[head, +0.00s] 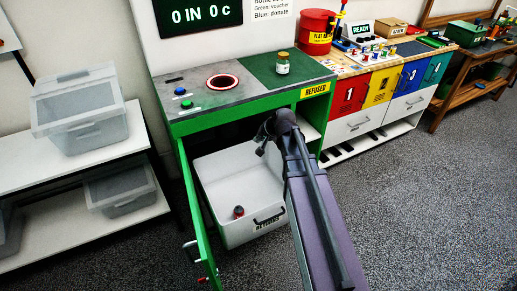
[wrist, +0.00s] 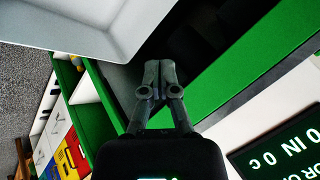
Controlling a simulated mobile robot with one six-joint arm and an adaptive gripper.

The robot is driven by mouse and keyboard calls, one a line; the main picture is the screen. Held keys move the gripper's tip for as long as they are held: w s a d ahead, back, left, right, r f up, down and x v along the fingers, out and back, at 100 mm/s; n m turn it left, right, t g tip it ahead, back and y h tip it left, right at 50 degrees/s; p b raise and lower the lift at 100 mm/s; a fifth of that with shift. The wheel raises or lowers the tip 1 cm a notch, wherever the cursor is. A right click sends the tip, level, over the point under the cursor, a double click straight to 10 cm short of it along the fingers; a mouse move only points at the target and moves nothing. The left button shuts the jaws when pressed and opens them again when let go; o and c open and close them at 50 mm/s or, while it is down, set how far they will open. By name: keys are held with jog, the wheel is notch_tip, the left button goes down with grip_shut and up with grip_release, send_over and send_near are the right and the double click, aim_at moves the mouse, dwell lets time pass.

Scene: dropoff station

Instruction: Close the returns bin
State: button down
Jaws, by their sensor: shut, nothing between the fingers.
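The returns bin (head: 225,185) is a white open tub with a dark handle and lettering on its front. It stands out from the opening of the green cabinet, below the counter. A small red can (head: 239,211) lies inside it. The green cabinet door (head: 197,225) stands open on the left. My gripper (head: 262,148) is above the bin's back right part, just below the counter's front edge. In the wrist view my gripper (wrist: 158,75) is shut and empty, with the bin's white rim (wrist: 130,50) beside it. My arm hides part of the bin's right side.
The grey and green counter (head: 200,88) carries buttons, a round red-ringed hole and a small jar (head: 283,63). Shelves with grey lidded boxes (head: 80,110) stand at left. Coloured drawers (head: 380,88) stand at right. The carpet in front is clear.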

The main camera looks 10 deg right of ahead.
jog(key=w+d+f+m+t+b, duration=0.4)
jog(key=w+f+b, duration=0.5)
jog(key=f+b, duration=0.4)
jog(key=w+d+f+m+t+b, duration=0.4)
jog(key=w+f+b, duration=0.5)
jog(key=f+b, duration=0.5)
jog(key=d+m+b, duration=0.1)
jog(key=d+b, duration=0.1)
jog(key=b, duration=0.5)
jog(key=shift+d+m+b, duration=0.15)
jog(key=shift+m+b, duration=0.15)
jog(key=shift+b, duration=0.1)
jog(key=shift+w+r, duration=0.1)
jog(key=b+x, duration=0.3)
jog(key=x, duration=1)
jog(key=shift+w+r, duration=0.3)
jog(key=shift+w, duration=0.2)
jog(key=shift+w+d, duration=0.1)
